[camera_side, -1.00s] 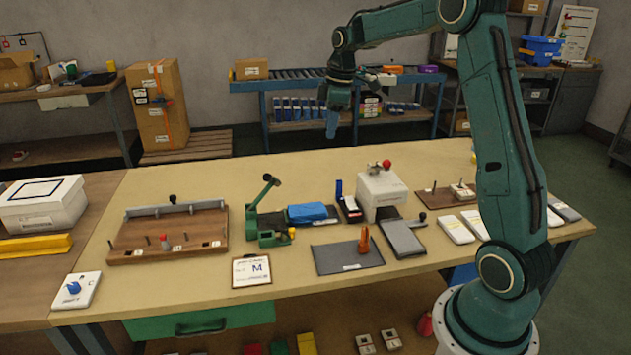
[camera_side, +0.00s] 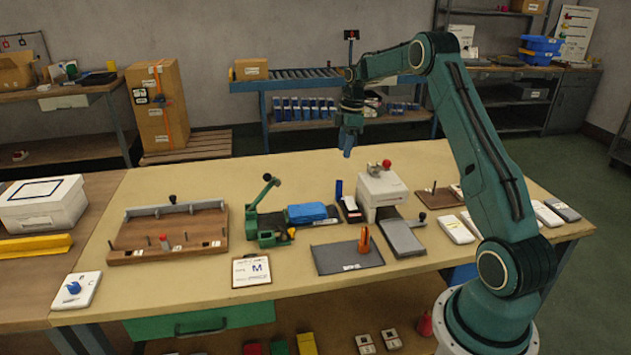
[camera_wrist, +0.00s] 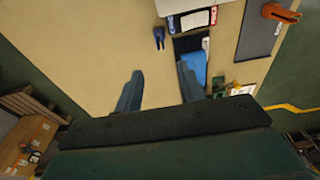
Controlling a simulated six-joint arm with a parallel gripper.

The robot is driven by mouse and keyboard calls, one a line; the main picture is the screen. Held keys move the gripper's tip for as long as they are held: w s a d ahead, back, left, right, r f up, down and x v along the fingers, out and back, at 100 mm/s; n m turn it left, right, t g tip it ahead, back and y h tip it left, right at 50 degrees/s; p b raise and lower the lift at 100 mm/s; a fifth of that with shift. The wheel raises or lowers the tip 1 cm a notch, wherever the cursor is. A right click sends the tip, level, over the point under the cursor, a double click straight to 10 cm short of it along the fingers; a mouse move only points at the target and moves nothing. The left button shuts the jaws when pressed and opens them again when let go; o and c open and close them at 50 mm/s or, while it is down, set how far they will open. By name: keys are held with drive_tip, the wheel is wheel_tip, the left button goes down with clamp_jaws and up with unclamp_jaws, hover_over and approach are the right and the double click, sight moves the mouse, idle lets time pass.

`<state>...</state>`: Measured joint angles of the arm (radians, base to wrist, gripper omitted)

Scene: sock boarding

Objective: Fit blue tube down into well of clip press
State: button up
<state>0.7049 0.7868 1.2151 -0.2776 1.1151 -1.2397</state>
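A dark blue upright piece (camera_side: 339,188), which I take as the blue tube, stands on the table left of a white box-shaped unit. It shows in the wrist view (camera_wrist: 159,37) as a small dark blue shape with a forked end, beyond my fingertips. A green lever press (camera_side: 268,218), which I take as the clip press, stands left of it with its lever raised; its well is too small to make out. Part of the press shows in the wrist view (camera_wrist: 234,88). My gripper (camera_side: 347,150) is above the table's back edge, its blue fingers (camera_wrist: 160,88) apart and empty.
The white unit (camera_side: 382,190) with a red knob stands close right of the tube. A folded blue cloth (camera_side: 307,213) lies between press and tube. A grey mat (camera_side: 335,258) holds an orange clip (camera_side: 365,240). A wooden rack (camera_side: 170,232) stands left. Bare tabletop (camera_side: 235,185) lies behind the press.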

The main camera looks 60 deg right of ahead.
sight(340, 181)
drive_tip(key=f, duration=0.7)
drive_tip(key=shift+w+a+f, duration=0.3)
drive_tip(key=shift+a+f, duration=0.05)
drive_tip(key=shift+f, duration=0.05)
drive_tip(key=shift+f, duration=0.1)
drive_tip(key=shift+w+a+f, duration=0.1)
drive_tip(key=shift+a+f, duration=0.05)
drive_tip(key=shift+f, duration=2.35)
clamp_jaws()
